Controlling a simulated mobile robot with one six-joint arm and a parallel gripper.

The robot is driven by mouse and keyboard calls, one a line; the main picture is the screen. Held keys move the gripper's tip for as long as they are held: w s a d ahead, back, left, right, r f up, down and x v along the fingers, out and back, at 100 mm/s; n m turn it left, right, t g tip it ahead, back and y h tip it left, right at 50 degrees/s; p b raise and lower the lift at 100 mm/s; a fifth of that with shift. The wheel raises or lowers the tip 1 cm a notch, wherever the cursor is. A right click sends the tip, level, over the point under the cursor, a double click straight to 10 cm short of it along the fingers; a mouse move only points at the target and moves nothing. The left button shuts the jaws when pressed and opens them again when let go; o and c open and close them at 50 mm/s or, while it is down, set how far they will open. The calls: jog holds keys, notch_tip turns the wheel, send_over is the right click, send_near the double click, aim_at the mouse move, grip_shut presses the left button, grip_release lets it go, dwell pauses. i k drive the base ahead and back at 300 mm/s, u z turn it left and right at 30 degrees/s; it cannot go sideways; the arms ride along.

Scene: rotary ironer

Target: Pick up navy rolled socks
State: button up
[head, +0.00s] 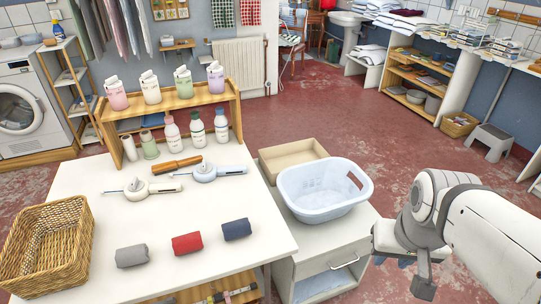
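The navy rolled socks (236,229) lie on the white table (190,225) near its right front edge. They are the rightmost of three rolls in a row, with red rolled socks (187,243) and grey rolled socks (132,255) to their left. My gripper (423,286) hangs at the lower right, well to the right of the table and apart from the socks. Only a small dark part of it shows, and I cannot make out the gap between its fingers.
A wicker basket (48,249) stands at the table's left. A white laundry basket (325,190) sits on a lower cabinet (328,254) between the table and my arm.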

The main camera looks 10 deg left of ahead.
aim_at(240, 228)
jog(key=z, duration=0.1)
jog(key=k, duration=0.5)
jog(key=u, duration=0.9)
jog(key=i, duration=0.75)
jog(key=u, duration=0.25)
